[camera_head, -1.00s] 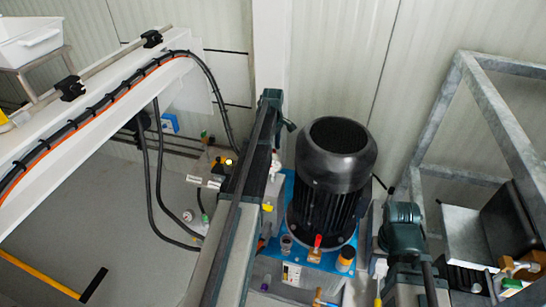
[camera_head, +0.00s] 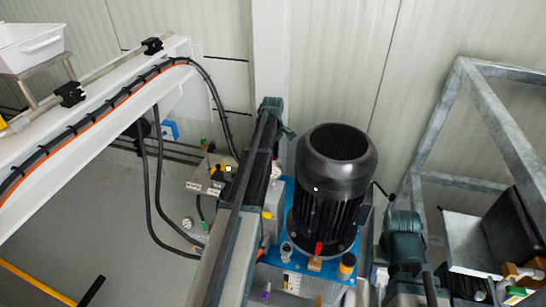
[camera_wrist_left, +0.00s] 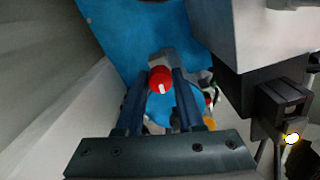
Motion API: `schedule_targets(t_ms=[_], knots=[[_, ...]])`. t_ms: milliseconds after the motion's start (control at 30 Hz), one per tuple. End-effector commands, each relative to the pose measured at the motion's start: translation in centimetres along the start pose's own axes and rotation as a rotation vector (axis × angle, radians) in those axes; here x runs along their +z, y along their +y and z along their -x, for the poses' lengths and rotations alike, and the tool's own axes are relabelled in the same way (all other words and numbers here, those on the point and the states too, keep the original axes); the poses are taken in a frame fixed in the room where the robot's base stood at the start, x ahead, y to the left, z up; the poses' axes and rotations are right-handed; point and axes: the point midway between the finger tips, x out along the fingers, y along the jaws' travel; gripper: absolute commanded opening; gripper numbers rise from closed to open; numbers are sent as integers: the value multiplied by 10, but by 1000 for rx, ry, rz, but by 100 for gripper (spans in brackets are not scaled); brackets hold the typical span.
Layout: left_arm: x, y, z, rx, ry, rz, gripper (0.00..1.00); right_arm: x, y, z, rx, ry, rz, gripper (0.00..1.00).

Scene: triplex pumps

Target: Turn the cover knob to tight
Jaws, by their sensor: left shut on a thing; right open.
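In the left wrist view, a red knob (camera_wrist_left: 160,79) with a white mark on its face sits between the two fingers of my left gripper (camera_wrist_left: 162,88). The fingers are shut on it, in front of a blue surface. My left gripper does not show clearly in the head view. A red knob-like part (camera_head: 319,248) stands at the foot of the black motor (camera_head: 335,175); I cannot tell whether it is the same knob. My right gripper (camera_head: 404,222) is to the right of the motor, open, its fingertips hard to make out.
The motor stands on a blue base (camera_head: 288,195) crowded with small fittings. A galvanised frame (camera_head: 500,115) rises at the right. A white beam with black hoses (camera_head: 85,105) crosses the left.

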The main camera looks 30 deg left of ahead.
Motion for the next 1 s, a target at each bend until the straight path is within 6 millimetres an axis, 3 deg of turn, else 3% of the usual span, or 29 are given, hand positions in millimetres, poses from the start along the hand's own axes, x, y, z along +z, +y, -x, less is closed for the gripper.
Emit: schedule_targets(t_ms=[367,1000], knots=[[0,-1,0,0,0,-187,0,0,0,0,0,0,0,50],[-1,-2,0,0,0,-792,0,0,0,0,0,0,0,50]])
